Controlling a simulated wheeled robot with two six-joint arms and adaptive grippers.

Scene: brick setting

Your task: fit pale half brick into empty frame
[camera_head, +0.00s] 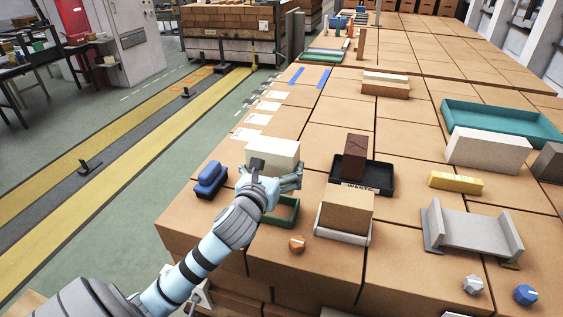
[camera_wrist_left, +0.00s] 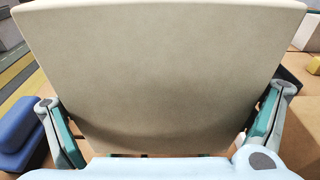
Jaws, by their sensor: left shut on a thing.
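The pale half brick (camera_head: 273,153) is held in my left gripper (camera_head: 270,180), which is shut on it. In the left wrist view the brick (camera_wrist_left: 160,75) fills most of the picture, with a finger of my left gripper (camera_wrist_left: 160,135) at each side. A green frame (camera_head: 288,212) lies on the brown surface just below and to the right of the gripper. The gripper and arm hide part of the frame. The brick appears above and behind the frame; the exact gap cannot be told. My right gripper is not in view.
A blue block (camera_head: 210,180) sits left of the gripper. The surface's left edge is near.

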